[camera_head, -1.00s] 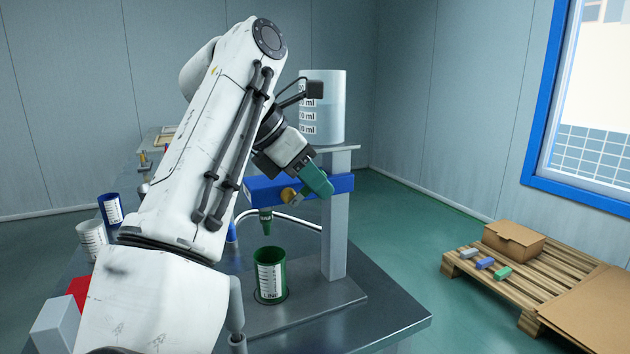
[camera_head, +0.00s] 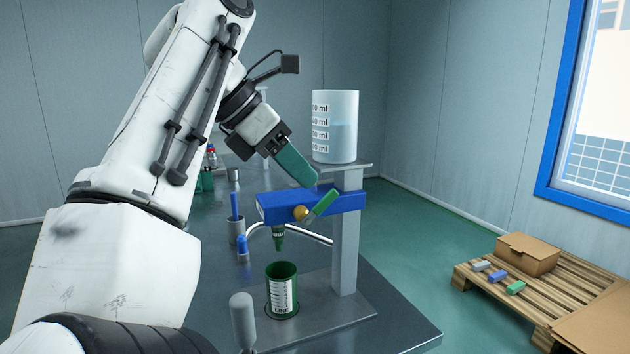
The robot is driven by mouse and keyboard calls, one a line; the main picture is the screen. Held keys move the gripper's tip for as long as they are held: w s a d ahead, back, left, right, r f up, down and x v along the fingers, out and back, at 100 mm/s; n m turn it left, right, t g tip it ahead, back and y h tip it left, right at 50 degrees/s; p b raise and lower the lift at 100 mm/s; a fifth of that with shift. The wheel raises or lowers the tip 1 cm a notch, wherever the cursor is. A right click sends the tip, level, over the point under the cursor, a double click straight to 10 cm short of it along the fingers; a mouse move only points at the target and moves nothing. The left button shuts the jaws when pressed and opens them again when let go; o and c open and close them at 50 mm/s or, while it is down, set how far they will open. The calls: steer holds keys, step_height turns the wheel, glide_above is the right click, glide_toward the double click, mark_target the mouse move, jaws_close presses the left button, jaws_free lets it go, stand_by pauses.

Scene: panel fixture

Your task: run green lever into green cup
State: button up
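The green lever (camera_head: 322,204) sticks up and to the right from a brass pivot (camera_head: 300,213) on the blue valve block (camera_head: 272,209). A green nozzle (camera_head: 279,240) hangs under the block, with no stream visible below it. The green cup (camera_head: 282,291) stands upright on the stand's base plate, below the nozzle. Its inside is mostly hidden. My gripper (camera_head: 308,176), with teal fingers, is just above and left of the lever, apparently clear of it. The fingers overlap from this side, so their gap does not show.
A clear beaker (camera_head: 335,130) with bluish liquid stands on the shelf of the grey post (camera_head: 345,255). A grey holder (camera_head: 237,230) with a blue item and a small blue object (camera_head: 243,246) stand left of the block. The pallet (camera_head: 530,300) is at right.

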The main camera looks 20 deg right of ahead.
steer(key=shift+v, duration=1.35)
stand_by(6.4)
